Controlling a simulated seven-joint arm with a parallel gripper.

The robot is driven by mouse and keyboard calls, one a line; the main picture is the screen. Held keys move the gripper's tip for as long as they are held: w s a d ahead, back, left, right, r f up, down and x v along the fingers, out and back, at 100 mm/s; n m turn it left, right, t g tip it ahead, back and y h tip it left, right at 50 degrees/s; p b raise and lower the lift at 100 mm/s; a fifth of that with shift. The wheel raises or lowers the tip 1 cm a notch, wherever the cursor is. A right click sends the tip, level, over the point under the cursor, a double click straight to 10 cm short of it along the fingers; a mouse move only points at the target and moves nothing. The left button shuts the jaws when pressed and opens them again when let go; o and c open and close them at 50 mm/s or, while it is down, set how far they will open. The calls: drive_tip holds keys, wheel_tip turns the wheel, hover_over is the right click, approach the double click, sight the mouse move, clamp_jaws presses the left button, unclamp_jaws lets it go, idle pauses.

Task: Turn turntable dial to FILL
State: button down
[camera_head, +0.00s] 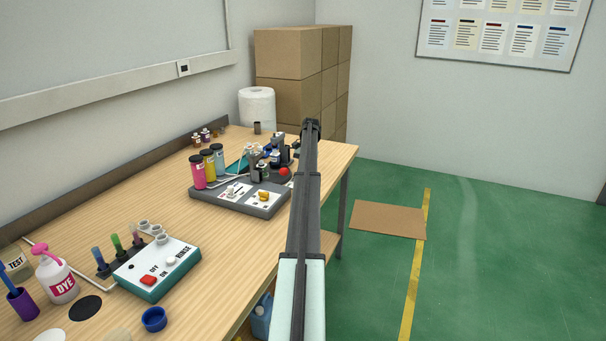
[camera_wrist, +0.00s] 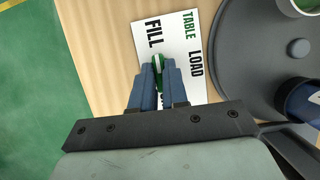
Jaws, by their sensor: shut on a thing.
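A green dial (camera_wrist: 160,80) with a white stripe sits on a white panel (camera_wrist: 180,20) in the wrist view. The panel reads TABLE, with FILL above the dial in the picture and LOAD to its right; another label is mostly hidden behind my fingers. My gripper (camera_wrist: 158,66) has its two blue fingers shut on the dial, one on each side. The white stripe shows at the dial's upper end, close to the word FILL; its exact alignment is hard to tell. The dark grey turntable (camera_wrist: 235,75) is right of the panel. In the head view my arm hides the dial.
On the wooden table (camera_head: 232,245) stand a grey station (camera_head: 237,207) with pink, yellow and blue bottles, a rinse box (camera_head: 160,265) and a DYE bottle (camera_head: 58,280). A dark blue cup (camera_wrist: 304,98) stands on the turntable. Cardboard boxes (camera_head: 290,55) are stacked behind.

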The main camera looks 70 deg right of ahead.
idle(0.4)
drive_tip(key=c, duration=1.1)
unclamp_jaws()
drive_tip(key=shift+c, duration=0.2)
